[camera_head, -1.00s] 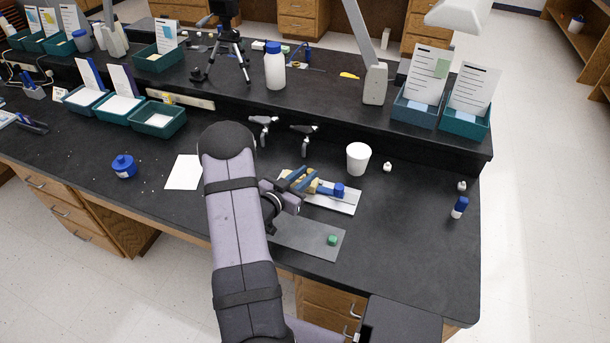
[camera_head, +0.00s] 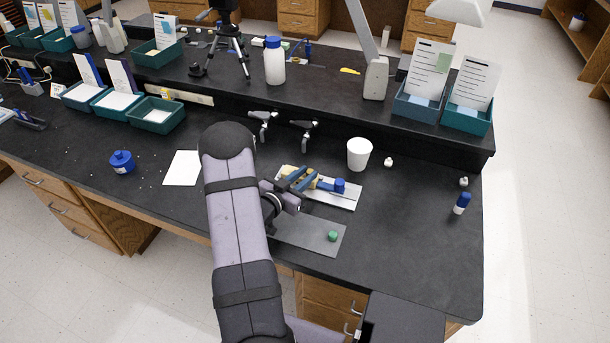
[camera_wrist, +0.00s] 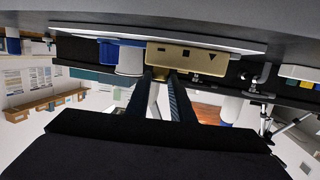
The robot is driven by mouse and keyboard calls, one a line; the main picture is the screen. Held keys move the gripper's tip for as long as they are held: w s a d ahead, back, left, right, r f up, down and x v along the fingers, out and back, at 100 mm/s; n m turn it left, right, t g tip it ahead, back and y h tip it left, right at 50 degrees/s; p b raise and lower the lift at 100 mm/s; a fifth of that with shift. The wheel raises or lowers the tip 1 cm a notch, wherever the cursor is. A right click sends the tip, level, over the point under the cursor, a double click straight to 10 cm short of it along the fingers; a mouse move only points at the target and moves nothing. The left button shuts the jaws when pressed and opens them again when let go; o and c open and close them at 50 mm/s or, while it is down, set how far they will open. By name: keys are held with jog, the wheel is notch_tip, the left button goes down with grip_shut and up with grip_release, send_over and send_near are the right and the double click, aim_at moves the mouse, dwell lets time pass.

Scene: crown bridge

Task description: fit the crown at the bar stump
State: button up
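My gripper (camera_head: 299,181) is low over a white board (camera_head: 340,203) on the bench. A tan block (camera_head: 310,173) with dark marks, also in the wrist view (camera_wrist: 190,60), lies on the board, partly behind my fingers. A blue piece (camera_head: 340,186) stands at its right; it also shows in the wrist view (camera_wrist: 107,52), beside a pale cylinder (camera_wrist: 130,60). In the wrist view my two fingers (camera_wrist: 162,80) are parallel with a narrow gap, their tips at the tan block. A small gold patch shows between the tips; I cannot tell whether it is held. I cannot make out which piece is the crown or stump.
A grey mat (camera_head: 300,235) with a green piece (camera_head: 332,236) lies in front of the board. A white cup (camera_head: 359,154) stands behind it. A blue pot (camera_head: 122,162) and paper (camera_head: 183,170) lie left. The raised shelf bounds the back.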

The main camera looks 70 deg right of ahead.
jog(key=o, duration=0.5)
jog(key=shift+c, duration=0.2)
jog(key=shift+a, duration=0.1)
jog(key=shift+b+v, duration=0.7)
jog(key=shift+v, duration=2.9)
